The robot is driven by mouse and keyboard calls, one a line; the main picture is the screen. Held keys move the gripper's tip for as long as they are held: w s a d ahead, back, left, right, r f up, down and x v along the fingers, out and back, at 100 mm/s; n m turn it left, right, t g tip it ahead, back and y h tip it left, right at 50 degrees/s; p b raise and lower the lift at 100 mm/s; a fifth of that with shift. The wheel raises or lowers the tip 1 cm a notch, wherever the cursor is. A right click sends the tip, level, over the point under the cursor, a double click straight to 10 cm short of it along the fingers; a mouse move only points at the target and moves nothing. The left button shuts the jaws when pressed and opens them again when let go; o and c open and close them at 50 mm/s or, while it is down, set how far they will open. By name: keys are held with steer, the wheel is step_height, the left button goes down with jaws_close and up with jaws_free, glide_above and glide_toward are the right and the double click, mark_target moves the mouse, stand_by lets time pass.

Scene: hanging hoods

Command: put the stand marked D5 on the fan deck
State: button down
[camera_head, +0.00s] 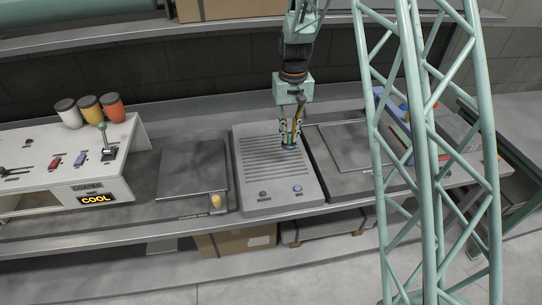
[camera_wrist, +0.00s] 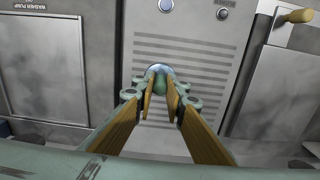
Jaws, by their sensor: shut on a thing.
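The fan deck (camera_head: 250,172) is a grey slotted panel in the middle of the bench, with a dark and a blue knob at its front. It fills the middle of the wrist view (camera_wrist: 207,75). My gripper (camera_head: 291,140) points down over the slots, right of the deck's middle. Its fingers are shut on a small stand with a rounded blue-grey base (camera_head: 289,147), whose greenish upper part shows between the fingertips in the wrist view (camera_wrist: 159,80). The base is at or just above the slots; I cannot tell if it touches. No D5 mark is legible.
Flat dark plates lie left (camera_head: 192,166) and right (camera_head: 352,146) of the deck. A yellow-handled lever (camera_head: 215,203) stands by its front left. A white console (camera_head: 75,165) with a COOL display and several coloured cups is at the left. Blue bins (camera_head: 395,120) stand at the right.

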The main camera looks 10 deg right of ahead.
mark_target(288, 145)
steer(key=shift+s+d+f+m, duration=0.25)
steer(key=shift+s+d+m, duration=0.25)
steer(key=shift+d+m, duration=0.2)
steer(key=s+d+f+m+p, duration=0.3)
steer(key=s+d+m, duration=0.6)
steer(key=m, duration=0.4)
steer(key=shift+s+d+f, duration=0.25)
steer(key=shift+s+d, duration=0.1)
steer(key=shift+d, duration=0.15)
steer(key=shift+w+a, duration=0.15)
steer(key=w+a, duration=0.3)
steer(key=w+a+f+p, duration=0.1)
steer(key=w+a, duration=0.7)
steer(key=shift+a+f+p, duration=0.1)
steer(key=shift+f+p, duration=0.15)
steer(key=shift+p, duration=0.15)
steer(key=shift+f, duration=1.8)
